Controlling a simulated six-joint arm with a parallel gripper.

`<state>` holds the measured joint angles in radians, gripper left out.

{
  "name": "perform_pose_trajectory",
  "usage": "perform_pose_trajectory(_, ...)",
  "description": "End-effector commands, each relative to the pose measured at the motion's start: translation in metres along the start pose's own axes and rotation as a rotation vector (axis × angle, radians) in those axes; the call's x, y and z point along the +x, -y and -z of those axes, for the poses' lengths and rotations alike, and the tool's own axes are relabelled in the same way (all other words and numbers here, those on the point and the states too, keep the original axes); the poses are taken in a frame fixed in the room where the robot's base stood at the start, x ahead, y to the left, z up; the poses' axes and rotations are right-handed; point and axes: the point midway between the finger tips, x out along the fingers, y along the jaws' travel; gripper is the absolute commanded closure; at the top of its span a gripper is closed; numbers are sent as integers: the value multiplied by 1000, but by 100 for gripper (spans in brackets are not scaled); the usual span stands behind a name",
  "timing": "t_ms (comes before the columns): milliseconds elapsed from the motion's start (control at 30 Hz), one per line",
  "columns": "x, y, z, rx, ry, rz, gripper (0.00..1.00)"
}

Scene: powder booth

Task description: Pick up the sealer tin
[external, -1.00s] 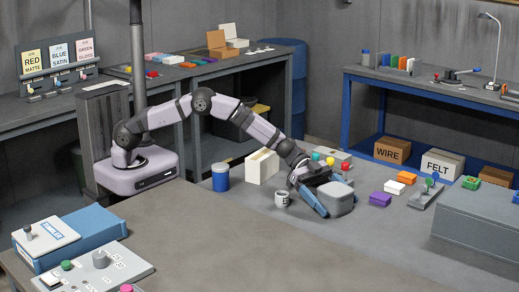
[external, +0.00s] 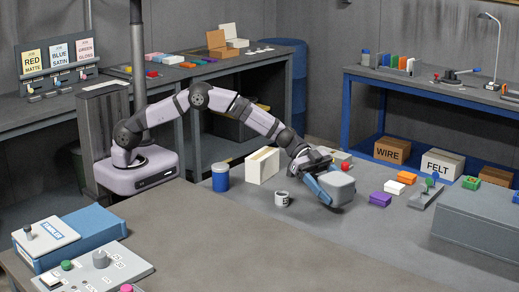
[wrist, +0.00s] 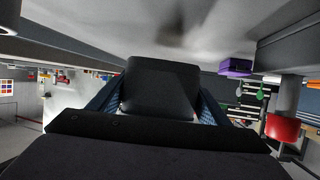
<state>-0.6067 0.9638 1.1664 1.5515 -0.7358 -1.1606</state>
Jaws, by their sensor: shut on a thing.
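The sealer tin (external: 338,187), a grey block-like tin with rounded edges, is held at the end of my arm, right of the middle in the external view. My gripper (external: 327,193) is shut on it, with the blue fingers along its sides. The tin hangs tilted and a little above the grey table. In the wrist view the tin (wrist: 160,88) is a dark shape between the two blue fingers. Its far side is hidden, and no label can be read.
A blue tin (external: 221,178) and a cream holder (external: 262,166) stand farther left. A purple block (external: 380,199) lies to the right, before a large grey case (external: 480,225).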

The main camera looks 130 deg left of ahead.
Motion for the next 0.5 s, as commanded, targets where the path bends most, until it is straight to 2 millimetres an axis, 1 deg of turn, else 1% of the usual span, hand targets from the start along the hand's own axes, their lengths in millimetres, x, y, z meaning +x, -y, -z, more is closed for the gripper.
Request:
perform_pose_trajectory(33, -5, 1, 14, 5, -7, 2, 70)
perform_pose_trajectory(200, -15, 0, 38, 5, -6, 1, 70)
perform_pose_trajectory(333, -21, 0, 52, 3, -5, 1, 70)
perform_pose_trajectory(500, -25, 0, 61, 2, -4, 1, 70)
